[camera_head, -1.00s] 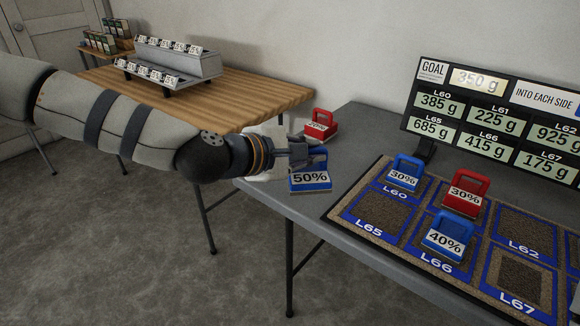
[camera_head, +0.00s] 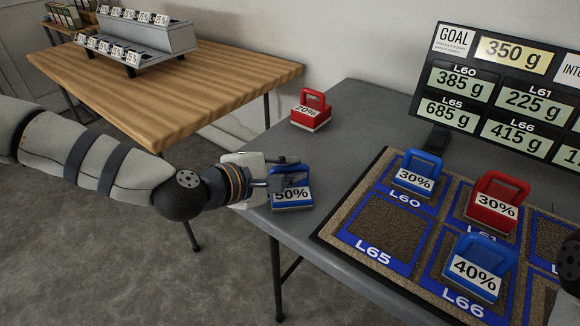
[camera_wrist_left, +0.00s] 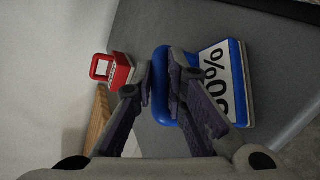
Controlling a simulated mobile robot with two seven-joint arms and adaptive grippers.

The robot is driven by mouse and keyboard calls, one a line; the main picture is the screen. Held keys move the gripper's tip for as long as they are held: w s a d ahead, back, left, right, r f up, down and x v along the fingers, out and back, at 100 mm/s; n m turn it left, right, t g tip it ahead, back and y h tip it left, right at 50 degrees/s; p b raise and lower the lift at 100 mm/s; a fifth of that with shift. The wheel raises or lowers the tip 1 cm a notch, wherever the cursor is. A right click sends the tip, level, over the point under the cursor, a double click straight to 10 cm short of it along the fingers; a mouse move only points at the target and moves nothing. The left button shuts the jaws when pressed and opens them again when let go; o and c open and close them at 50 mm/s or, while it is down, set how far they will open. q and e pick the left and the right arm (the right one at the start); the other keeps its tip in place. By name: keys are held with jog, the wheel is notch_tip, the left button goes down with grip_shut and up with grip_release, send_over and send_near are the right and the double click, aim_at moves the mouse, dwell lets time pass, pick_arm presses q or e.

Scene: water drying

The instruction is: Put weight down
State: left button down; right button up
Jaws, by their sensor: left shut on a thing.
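The blue weight labelled 50% (camera_head: 292,199) is at the near left edge of the grey table (camera_head: 352,120). My left gripper (camera_head: 287,174) is shut on its blue handle, and the weight looks upright. Whether its base rests on the table or hangs just above it I cannot tell. In the left wrist view the blue weight (camera_wrist_left: 238,85) sits between the fingers (camera_wrist_left: 178,85), its label sideways. The red weight labelled 20% (camera_head: 311,112) stands behind it, clear of the gripper.
A brown mat (camera_head: 328,226) with blue-framed pads lies to the right. On it stand a blue 30% (camera_head: 416,176), a red 30% (camera_head: 494,203) and a blue 40% weight (camera_head: 477,268). A display board (camera_head: 500,95) stands behind. A wooden table (camera_head: 200,85) is at left.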

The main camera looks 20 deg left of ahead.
pick_arm(q)
jog(key=c, duration=1.6)
grip_release()
jog(key=shift+w, duration=0.1)
